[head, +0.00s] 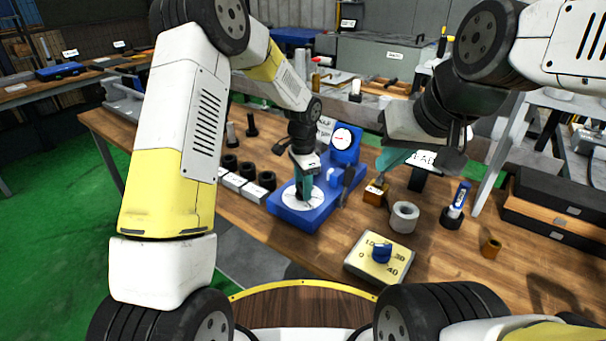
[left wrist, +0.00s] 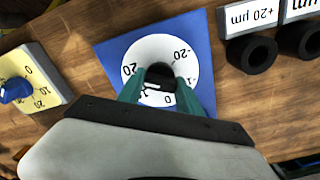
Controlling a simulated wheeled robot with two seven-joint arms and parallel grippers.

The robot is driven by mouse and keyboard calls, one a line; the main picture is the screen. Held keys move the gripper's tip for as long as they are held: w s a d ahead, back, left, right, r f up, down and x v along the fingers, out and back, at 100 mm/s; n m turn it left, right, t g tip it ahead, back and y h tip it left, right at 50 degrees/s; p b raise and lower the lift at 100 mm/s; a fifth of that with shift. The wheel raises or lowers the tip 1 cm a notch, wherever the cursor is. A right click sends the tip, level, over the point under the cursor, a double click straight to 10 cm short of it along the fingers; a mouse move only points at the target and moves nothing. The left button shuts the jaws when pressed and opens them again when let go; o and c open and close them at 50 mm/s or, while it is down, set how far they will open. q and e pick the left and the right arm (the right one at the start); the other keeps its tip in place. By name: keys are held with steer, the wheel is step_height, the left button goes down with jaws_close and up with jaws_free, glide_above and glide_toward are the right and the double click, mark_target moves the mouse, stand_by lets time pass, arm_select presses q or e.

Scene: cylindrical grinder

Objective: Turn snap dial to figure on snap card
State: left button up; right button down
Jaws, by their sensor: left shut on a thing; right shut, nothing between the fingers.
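In the head view a blue base (head: 284,212) carries a white round dial plate (head: 292,201) with a dial gauge (head: 343,139) standing behind it. My left gripper (head: 304,192) points down over the plate. In the left wrist view the plate (left wrist: 182,55) shows 20 and -20 marks, and my left gripper (left wrist: 160,88) is shut on a dark round knob (left wrist: 160,73) at its middle. My right gripper (head: 380,178) is shut and empty above a small brown block (head: 375,197).
A yellow plate (head: 360,267) with a blue knob (head: 382,252) lies at the front. White labelled blocks (head: 237,184) and black rings stand left of the blue base. A grey ring (head: 404,216) and black drawers (head: 555,190) are at the right. Bare wood lies front right.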

stand_by(0.5)
arm_select(q)
steer(key=o, duration=1.3)
steer(key=shift+o, duration=0.2)
step_height(320, 180, up, 8)
steer(key=shift+f, duration=0.25)
steer(key=shift+r, duration=0.15)
